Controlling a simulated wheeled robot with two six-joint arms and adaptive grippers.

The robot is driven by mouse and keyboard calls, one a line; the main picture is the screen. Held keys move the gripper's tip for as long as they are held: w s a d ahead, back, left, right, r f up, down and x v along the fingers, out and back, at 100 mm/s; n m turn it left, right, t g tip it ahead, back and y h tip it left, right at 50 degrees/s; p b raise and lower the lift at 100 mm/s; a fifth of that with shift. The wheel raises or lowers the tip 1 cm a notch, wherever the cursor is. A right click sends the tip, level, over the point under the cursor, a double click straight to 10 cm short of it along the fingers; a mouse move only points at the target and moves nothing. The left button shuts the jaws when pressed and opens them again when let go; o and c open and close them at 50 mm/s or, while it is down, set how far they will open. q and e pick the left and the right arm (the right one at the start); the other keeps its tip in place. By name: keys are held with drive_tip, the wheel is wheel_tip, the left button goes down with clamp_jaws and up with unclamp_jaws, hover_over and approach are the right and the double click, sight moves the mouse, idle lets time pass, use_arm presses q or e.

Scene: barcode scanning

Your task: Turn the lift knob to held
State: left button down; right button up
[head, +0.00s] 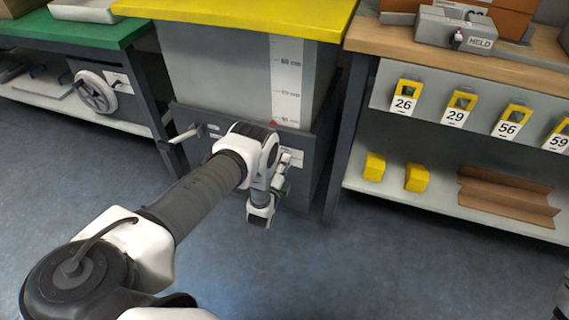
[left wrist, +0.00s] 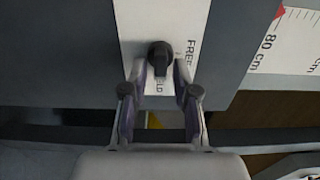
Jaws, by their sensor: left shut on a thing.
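The lift knob (left wrist: 160,54) is small and black in the left wrist view. It sits on a white label plate (left wrist: 136,22) with FREE printed beside it and a partly covered word ending in "ELD" below. My left gripper (left wrist: 161,72) is shut on the knob, one finger on each side. In the head view my left gripper (head: 282,170) is at the front of the grey lift column (head: 230,75), and it hides the knob there. Which mark the knob points at is hard to tell.
A height scale (head: 287,80) with a red pointer (head: 273,122) runs down the column under a yellow top (head: 240,12). A crank handle (head: 185,134) sticks out left of my gripper. A handwheel (head: 95,91) is further left. A shelf bench (head: 450,208) stands right.

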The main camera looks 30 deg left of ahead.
use_arm(q)
drive_tip(key=c, duration=1.2)
unclamp_jaws()
drive_tip(key=v, duration=1.2)
drive_tip(key=shift+f, duration=0.1)
